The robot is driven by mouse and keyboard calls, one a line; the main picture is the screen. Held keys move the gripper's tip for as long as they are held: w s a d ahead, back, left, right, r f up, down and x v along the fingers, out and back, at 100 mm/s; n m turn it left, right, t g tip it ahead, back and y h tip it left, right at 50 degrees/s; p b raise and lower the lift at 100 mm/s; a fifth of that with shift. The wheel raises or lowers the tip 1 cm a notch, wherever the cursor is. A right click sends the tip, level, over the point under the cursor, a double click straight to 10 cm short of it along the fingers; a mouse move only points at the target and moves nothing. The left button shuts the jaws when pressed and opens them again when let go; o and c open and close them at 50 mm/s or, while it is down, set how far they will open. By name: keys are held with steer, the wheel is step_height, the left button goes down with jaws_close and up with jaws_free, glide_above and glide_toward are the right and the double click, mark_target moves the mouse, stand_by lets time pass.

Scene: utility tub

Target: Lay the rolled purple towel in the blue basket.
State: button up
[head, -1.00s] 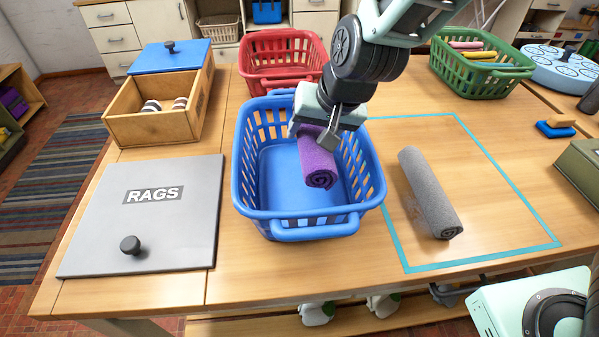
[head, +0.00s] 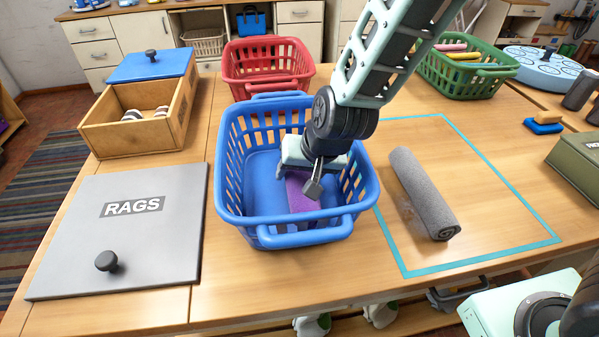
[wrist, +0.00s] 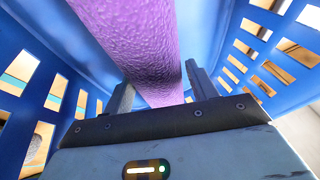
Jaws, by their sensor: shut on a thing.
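The rolled purple towel (head: 301,193) is inside the blue basket (head: 295,239), low and toward its right side. My gripper (head: 300,184) reaches down into the basket and is shut on the towel. In the wrist view the purple towel (wrist: 140,45) runs between the two fingers (wrist: 158,92), with the blue basket walls (wrist: 232,58) on both sides. My gripper covers part of the towel in the head view. I cannot tell whether the towel touches the basket floor.
A rolled grey towel (head: 424,195) lies inside a teal outline (head: 490,165) right of the basket. A red basket (head: 267,65) stands behind, a grey RAGS lid (head: 120,235) and a wooden box (head: 140,118) are at left. A green basket (head: 464,71) is at back right.

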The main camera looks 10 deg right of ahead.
steer(key=shift+f, duration=0.15)
steer(key=o, duration=1.2)
steer(key=shift+c, duration=0.2)
steer(key=shift+r, duration=0.45)
steer(key=p+v, duration=0.4)
steer(key=v, duration=0.7)
steer(key=s+d+r+n+g+h, duration=0.1)
steer(key=s+n, duration=0.3)
steer(key=s, duration=0.5)
steer(key=s+d+r+n+g+h, duration=0.1)
steer(key=s+d+r+n+g, duration=0.1)
steer(key=s, duration=0.7)
steer(key=n+g, duration=0.1)
steer(key=n, duration=0.1)
steer(key=shift+s+d+r+n+g, duration=0.15)
steer(key=shift+d+r+n+g, duration=0.1)
steer(key=shift+d+n+g, duration=0.1)
